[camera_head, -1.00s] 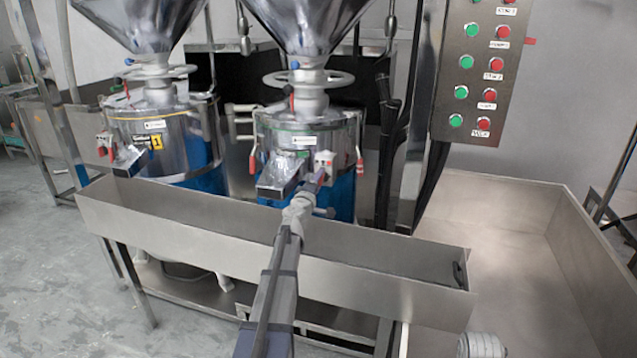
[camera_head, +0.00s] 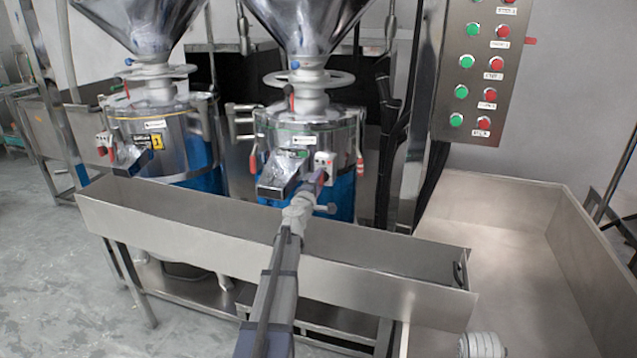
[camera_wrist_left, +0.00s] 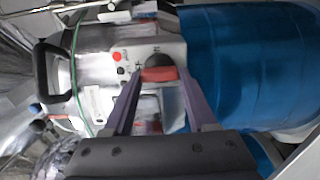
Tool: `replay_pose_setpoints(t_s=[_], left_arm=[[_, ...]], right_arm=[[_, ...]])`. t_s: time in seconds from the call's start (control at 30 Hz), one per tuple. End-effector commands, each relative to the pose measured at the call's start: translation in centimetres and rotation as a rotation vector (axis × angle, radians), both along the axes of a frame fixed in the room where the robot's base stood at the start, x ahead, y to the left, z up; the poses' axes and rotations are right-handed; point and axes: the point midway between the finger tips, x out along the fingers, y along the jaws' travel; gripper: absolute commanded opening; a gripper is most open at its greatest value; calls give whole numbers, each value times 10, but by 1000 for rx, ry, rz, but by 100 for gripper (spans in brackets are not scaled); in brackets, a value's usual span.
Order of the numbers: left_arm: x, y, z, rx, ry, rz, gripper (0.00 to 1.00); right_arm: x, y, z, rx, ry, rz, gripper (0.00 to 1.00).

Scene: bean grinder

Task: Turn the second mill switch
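The second mill (camera_head: 290,135) is the steel drum with a blue base at the centre of the head view, right of the mill marked 1. Its white switch box (camera_head: 325,160) is on the drum's front right. In the left wrist view the box (camera_wrist_left: 102,62) carries a small red button and a round dark knob with a red part (camera_wrist_left: 158,70). My left gripper (camera_head: 316,180) is just in front of the box. In the wrist view its purple fingers (camera_wrist_left: 159,85) are apart, one on each side of the knob. I cannot tell whether they touch it. My right gripper is not in view.
A long steel trough (camera_head: 360,276) lies under my left arm, in front of the mills. The first mill (camera_head: 155,135) stands left. A control panel (camera_head: 482,70) with green and red buttons hangs at right, above a wide steel bin (camera_head: 500,262). The mill's spout (camera_head: 278,182) is close left of my gripper.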

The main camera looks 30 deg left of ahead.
Motion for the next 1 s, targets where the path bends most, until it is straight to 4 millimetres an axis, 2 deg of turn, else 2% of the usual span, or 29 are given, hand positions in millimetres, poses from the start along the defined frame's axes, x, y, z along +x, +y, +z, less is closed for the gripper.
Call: replay_pose_setpoints(t_s=[0.03, 0.27, 0.53, 0.67, 0.87, 1.0], left_arm=[[-1, 0, 0, -3, -1, 1, 62], [0, 0, 0, -1, 0, 1, 88], [-1, 0, 0, 0, 0, 0, 88], [-8, -2, 0, 0, 0, 1, 88], [-33, -9, 0, 0, 0, 0, 88], [-57, -14, 0, -1, 0, 1, 88]], right_arm=[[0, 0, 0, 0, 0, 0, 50], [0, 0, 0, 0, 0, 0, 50], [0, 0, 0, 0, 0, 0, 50], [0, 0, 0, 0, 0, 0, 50], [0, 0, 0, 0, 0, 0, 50], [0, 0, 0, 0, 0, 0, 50]])
